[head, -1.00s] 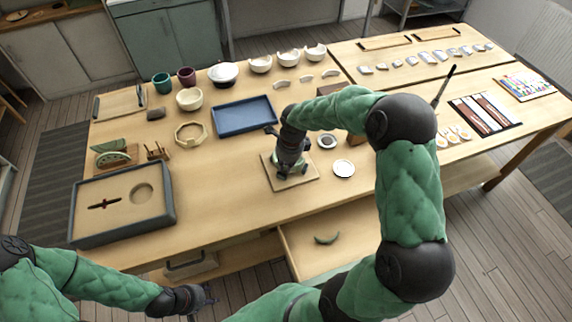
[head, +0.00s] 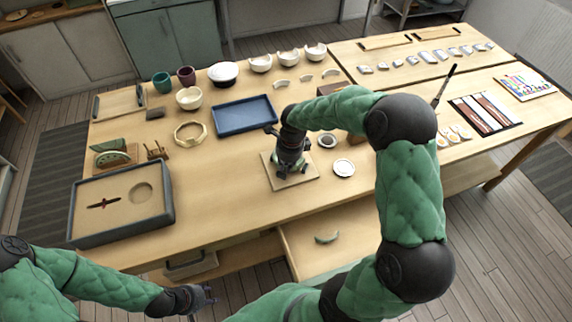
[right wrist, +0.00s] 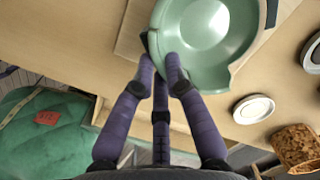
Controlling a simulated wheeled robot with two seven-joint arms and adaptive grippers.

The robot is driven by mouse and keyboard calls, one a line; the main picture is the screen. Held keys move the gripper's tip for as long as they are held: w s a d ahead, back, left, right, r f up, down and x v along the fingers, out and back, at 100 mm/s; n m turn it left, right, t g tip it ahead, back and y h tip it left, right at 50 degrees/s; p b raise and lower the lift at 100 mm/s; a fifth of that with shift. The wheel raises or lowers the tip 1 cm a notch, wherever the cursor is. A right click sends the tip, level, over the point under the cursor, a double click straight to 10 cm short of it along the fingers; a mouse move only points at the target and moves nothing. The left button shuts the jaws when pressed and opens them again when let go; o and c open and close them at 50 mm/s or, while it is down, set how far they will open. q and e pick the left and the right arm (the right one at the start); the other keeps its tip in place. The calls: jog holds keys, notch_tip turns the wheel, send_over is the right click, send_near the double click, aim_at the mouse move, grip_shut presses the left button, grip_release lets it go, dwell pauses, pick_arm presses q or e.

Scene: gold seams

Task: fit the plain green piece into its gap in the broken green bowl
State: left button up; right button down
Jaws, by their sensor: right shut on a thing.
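The broken green bowl (right wrist: 205,25) sits on a small light board (head: 290,183) near the table's front edge, mostly hidden by my right gripper in the head view. My right gripper (right wrist: 168,62) points down at the bowl's rim and is shut on a plain green piece (right wrist: 212,80) there. A small step shows in the rim at the piece's right end; I cannot tell whether it is fully seated. My left gripper (head: 205,297) is low, in front of the table, empty; its fingers are too small to judge.
Another green curved piece (head: 327,237) lies in the open drawer (head: 300,255). Beside the board are a small dark-filled dish (head: 327,140) and a white dish (head: 344,167). A blue tray (head: 243,113) lies behind, and a grey-rimmed tray (head: 75,215) at left. Free table lies left of the board.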

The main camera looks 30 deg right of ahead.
dwell(0.4)
jog(key=c, duration=1.2)
grip_release()
jog(key=o, duration=0.5)
jog(key=shift+r+p, duration=1.85)
jog(key=shift+r, duration=1.15)
